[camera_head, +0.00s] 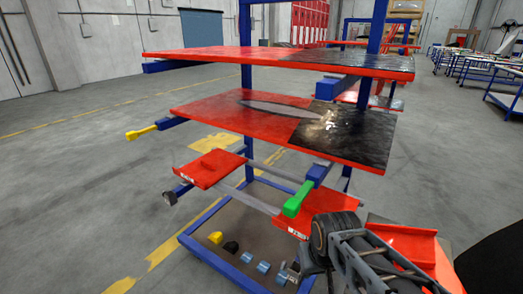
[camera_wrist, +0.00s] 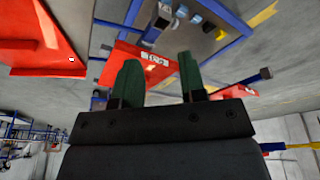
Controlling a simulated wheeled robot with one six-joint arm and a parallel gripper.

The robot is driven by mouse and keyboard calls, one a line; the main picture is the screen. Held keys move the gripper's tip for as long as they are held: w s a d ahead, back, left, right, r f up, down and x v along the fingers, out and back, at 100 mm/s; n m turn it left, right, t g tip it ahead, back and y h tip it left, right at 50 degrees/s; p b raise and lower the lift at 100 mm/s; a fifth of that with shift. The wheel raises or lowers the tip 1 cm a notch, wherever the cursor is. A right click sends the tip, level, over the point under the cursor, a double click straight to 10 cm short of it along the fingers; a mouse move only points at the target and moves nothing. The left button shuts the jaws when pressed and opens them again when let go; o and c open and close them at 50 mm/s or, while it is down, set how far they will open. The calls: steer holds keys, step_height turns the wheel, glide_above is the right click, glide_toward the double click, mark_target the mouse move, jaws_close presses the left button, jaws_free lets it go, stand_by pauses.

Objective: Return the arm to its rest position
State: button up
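My arm (camera_head: 355,250) reaches in from the lower right in the head view, its dark wrist in front of the rack's lower right side. In the wrist view my gripper (camera_wrist: 158,62) has its two dark green fingers apart with nothing between them. A red plate with a white label (camera_wrist: 128,60) shows behind the fingers, apart from them as far as I can tell. The fingertips are hard to make out in the head view.
A blue-framed rack (camera_head: 246,80) stands ahead with red and black shelf panels (camera_head: 215,115). A yellow handle (camera_head: 142,132) and a green handle (camera_head: 298,198) stick out from it. Small yellow, black and blue parts lie on its base tray (camera_head: 228,215). Open floor (camera_head: 70,200) lies left.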

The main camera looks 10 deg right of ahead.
steer(key=w+p+v, duration=0.2)
steer(key=p+v, duration=0.6)
steer(key=v, duration=0.1)
steer(key=w+r+p+v, duration=0.1)
steer(key=w+p+v, duration=0.1)
steer(key=p+v, duration=0.7)
steer(key=shift+r+t, duration=0.4)
steer(key=shift+r, duration=0.4)
steer(key=shift+a, duration=0.15)
